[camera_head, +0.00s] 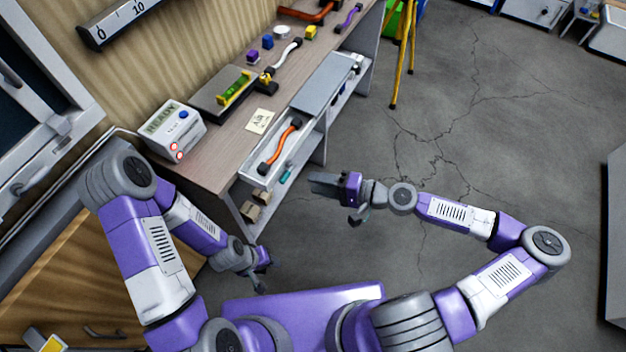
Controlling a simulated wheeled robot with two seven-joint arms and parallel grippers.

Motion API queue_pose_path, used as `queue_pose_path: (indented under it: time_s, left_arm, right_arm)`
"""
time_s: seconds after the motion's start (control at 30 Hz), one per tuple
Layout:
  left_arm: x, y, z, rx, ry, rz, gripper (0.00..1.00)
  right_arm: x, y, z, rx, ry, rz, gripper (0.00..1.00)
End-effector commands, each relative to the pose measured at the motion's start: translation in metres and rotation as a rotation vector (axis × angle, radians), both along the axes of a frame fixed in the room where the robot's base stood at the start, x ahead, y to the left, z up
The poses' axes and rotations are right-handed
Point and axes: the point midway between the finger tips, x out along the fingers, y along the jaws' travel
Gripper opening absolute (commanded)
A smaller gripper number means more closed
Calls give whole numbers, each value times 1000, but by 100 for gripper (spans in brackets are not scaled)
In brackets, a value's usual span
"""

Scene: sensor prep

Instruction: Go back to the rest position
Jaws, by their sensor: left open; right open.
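My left gripper (261,272) is in the lower left middle, in front of the bench and above the floor. It is open and I see nothing in it. My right gripper (335,195) is higher and further right, beside the bench's open drawer. It is open and I see nothing between its fingers. Both arms are bent, and neither gripper appears to touch an object.
The bench (219,159) carries a white box reading READY (172,129), a tray with a green-yellow part (236,88), a note (261,121) and several small parts. The cracked floor (470,120) at right is clear.

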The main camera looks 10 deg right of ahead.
Motion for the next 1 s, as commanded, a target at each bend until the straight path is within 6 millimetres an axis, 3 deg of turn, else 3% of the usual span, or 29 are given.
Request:
queue_pose_path:
  time_s: [0.5,0.63,0.83,1.0]
  left_arm:
    - [0,0,0,0,0,0,43]
    - [0,0,0,0,0,0,43]
    - [0,0,2,0,0,0,43]
    - [0,0,4,0,0,0,43]
  right_arm:
    - [0,0,0,0,1,1,43]
    - [-7,13,-9,-11,27,33,43]
    - [-50,67,-63,-118,172,175,43]
    - [-99,83,-124,-317,297,272,43]
